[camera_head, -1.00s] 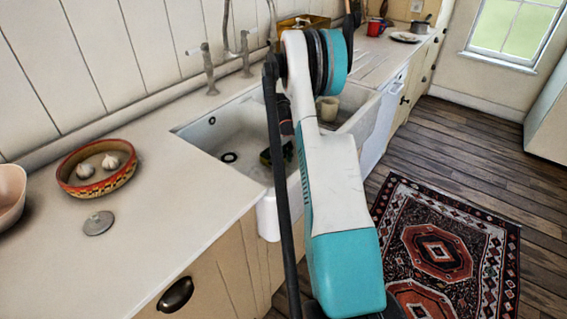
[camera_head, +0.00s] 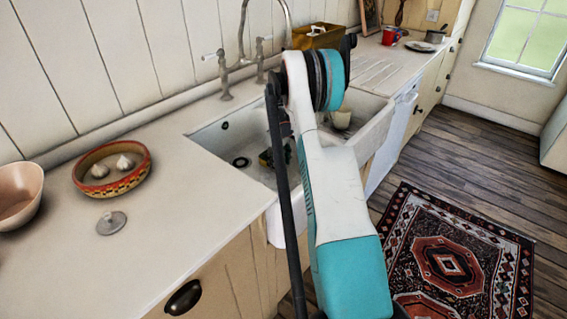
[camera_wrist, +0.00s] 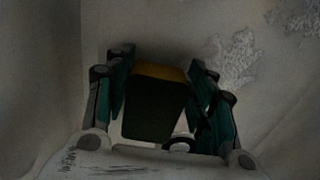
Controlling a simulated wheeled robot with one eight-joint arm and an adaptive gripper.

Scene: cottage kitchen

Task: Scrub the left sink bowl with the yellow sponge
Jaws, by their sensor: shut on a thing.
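The white double sink has a left bowl (camera_head: 218,137) with a dark drain ring (camera_head: 241,162) on its floor. My gripper (camera_wrist: 157,85) is down inside the left bowl, and in the wrist view its two fingers are shut on the sponge (camera_wrist: 155,112). The sponge shows a yellow-orange edge and a dark green face. In the head view my gripper (camera_head: 270,158) is mostly hidden by my arm. Pale, foamy-looking patches (camera_wrist: 236,58) lie on the bowl surface to the right in the wrist view. Whether the sponge touches the bowl is hard to tell.
A cup (camera_head: 341,118) stands in the right bowl. The faucet (camera_head: 243,50) rises behind the sink. A patterned bowl with garlic (camera_head: 142,172), a pink bowl (camera_head: 18,190) and a grey disc (camera_head: 111,223) are on the left counter. A rug (camera_head: 440,250) covers the floor at right.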

